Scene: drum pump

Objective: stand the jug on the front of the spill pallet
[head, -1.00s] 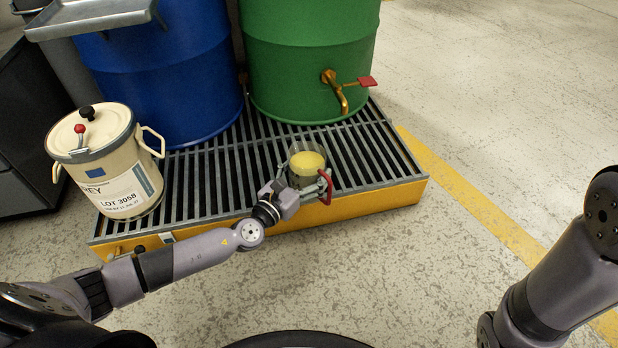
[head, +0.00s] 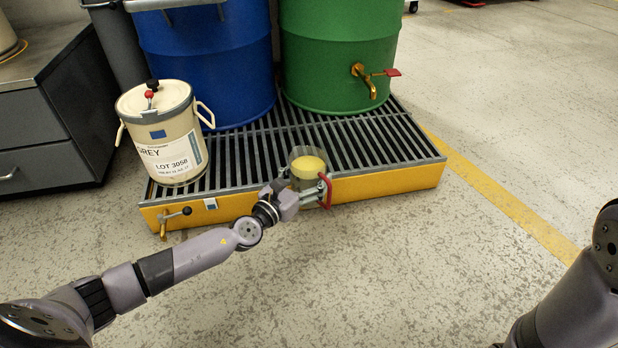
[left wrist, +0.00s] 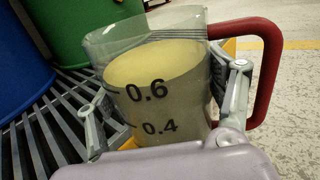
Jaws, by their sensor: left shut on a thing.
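The jug (head: 308,166) is a clear beaker with a red handle and pale yellow liquid. My left gripper (head: 303,193) is shut on it, with a finger on each side. In the left wrist view the jug (left wrist: 160,85) looks upright, filled to above the 0.6 mark. The spill pallet (head: 385,181) has a dark slatted grating and a yellow front. In the head view the jug overlaps the pallet's front edge and yellow face. Its base is partly hidden by the gripper, and I cannot tell whether it touches anything. My right gripper is out of view.
A cream lidded can (head: 165,130) stands on the pallet's left end. A blue drum (head: 210,65) and a green drum (head: 335,60) with a brass tap (head: 365,78) stand behind. The grating right of the jug is clear, as is the floor in front.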

